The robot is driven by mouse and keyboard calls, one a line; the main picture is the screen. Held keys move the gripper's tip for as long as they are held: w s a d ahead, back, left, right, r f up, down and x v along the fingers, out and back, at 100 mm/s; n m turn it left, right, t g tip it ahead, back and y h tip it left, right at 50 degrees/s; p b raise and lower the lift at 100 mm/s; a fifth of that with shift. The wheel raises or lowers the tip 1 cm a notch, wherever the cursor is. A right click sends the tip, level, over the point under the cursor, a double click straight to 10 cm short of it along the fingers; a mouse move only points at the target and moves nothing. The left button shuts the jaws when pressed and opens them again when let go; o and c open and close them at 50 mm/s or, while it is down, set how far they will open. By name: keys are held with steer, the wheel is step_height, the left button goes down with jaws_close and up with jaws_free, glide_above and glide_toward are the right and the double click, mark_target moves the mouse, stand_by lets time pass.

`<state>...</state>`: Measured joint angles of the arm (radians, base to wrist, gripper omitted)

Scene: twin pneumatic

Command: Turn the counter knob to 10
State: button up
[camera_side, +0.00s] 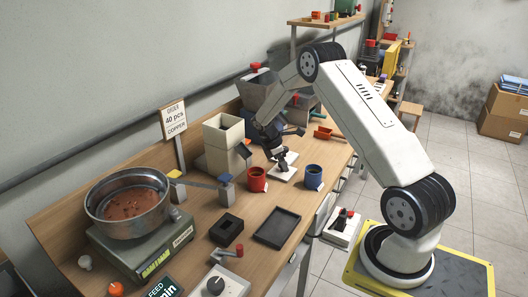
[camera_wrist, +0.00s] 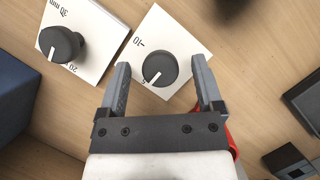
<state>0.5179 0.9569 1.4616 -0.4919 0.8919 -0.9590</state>
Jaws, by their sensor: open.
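The counter knob (camera_wrist: 159,70) is a round black knob with a white pointer line, on a white plate (camera_wrist: 150,30) marked 5 and 10. Its line points to the lower left, close to the 5. My gripper (camera_wrist: 161,66) is open, with one grey finger on each side of the knob. Gaps show between the fingers and the knob; I cannot tell how high the fingertips are above the plate. In the side view my gripper (camera_side: 280,158) is low over a white plate (camera_side: 285,174), and it mostly hides the knob there.
A second black knob (camera_wrist: 61,45) on a plate marked 20 and 30 mm sits close by on the left. In the side view a red cup (camera_side: 257,180) and a blue cup (camera_side: 313,177) stand near my gripper. A dark tray (camera_side: 277,228) lies nearer the front.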

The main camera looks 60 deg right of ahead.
steer(key=shift+c, duration=0.3)
jaws_close()
steer(key=shift+m, duration=0.4)
steer(key=m+y, duration=0.1)
steer(key=m, duration=0.2)
steer(key=shift+d+m+g, duration=0.1)
steer(key=shift+m+g, duration=0.2)
steer(key=shift+g, duration=0.1)
steer(key=m+y, duration=0.2)
steer(key=m, duration=0.2)
steer(key=shift+d+m, duration=0.1)
steer(key=shift+m, duration=0.2)
steer(key=m+y, duration=0.2)
steer(key=m, duration=0.2)
steer(key=m+y, duration=0.1)
steer(key=m, duration=0.3)
steer(key=shift+d+m+t, duration=0.1)
steer(key=shift+m+t, duration=0.2)
steer(key=shift+m, duration=0.1)
steer(key=shift+y, duration=0.3)
